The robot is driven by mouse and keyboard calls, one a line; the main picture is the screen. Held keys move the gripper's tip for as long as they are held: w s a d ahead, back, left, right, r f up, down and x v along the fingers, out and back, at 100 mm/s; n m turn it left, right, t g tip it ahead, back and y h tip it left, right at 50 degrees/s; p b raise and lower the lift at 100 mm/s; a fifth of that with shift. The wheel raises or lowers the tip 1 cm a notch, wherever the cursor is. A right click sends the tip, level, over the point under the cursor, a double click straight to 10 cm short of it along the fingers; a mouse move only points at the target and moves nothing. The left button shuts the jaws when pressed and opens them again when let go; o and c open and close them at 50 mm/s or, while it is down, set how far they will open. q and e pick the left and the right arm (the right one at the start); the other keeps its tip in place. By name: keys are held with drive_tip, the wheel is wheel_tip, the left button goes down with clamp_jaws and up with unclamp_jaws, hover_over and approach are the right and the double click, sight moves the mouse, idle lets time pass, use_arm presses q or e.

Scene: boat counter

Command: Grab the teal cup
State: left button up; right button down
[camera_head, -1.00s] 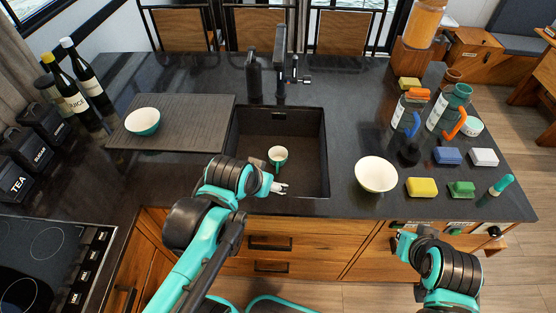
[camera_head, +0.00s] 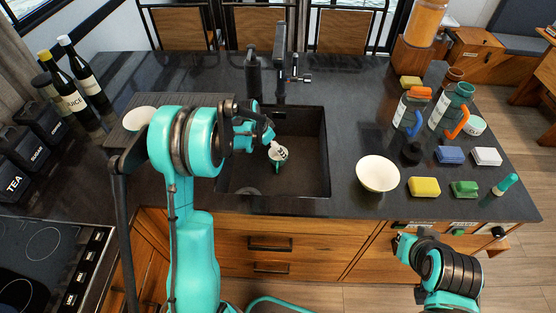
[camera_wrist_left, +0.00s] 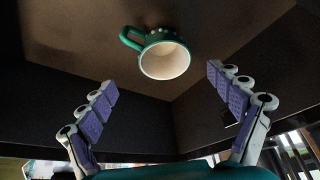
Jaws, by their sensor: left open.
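The teal cup (camera_head: 279,154) with a pale inside is in the dark sink (camera_head: 306,178). In the left wrist view the cup (camera_wrist_left: 165,57) shows its open mouth, with its handle to the left. My left gripper (camera_head: 277,148) is over the sink at the cup and covers part of it in the head view. In the left wrist view the left gripper's fingers (camera_wrist_left: 160,100) are spread wide, with nothing between them, and the cup lies beyond them. My right gripper (camera_head: 400,247) is low in front of the counter; its fingers are not clear.
A black faucet (camera_head: 280,65) stands behind the sink. A white bowl (camera_head: 377,173) is right of the sink, near sponges (camera_head: 424,187) and bottles (camera_head: 408,110). Another bowl (camera_head: 138,118) on the left is partly hidden by my left arm.

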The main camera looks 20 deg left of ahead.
sight(277, 155)
use_arm(q)
drive_tip(key=b+x, duration=0.1)
drive_tip(key=x, duration=0.2)
drive_tip(key=shift+a, duration=0.15)
drive_tip(key=b+x, duration=0.2)
drive_tip(key=x, duration=0.3)
drive_tip(key=shift+w+a+f, duration=0.15)
drive_tip(key=shift+w, duration=0.05)
drive_tip(key=shift+s, duration=0.1)
drive_tip(key=shift+c, duration=0.7)
drive_tip(key=c, duration=1.4)
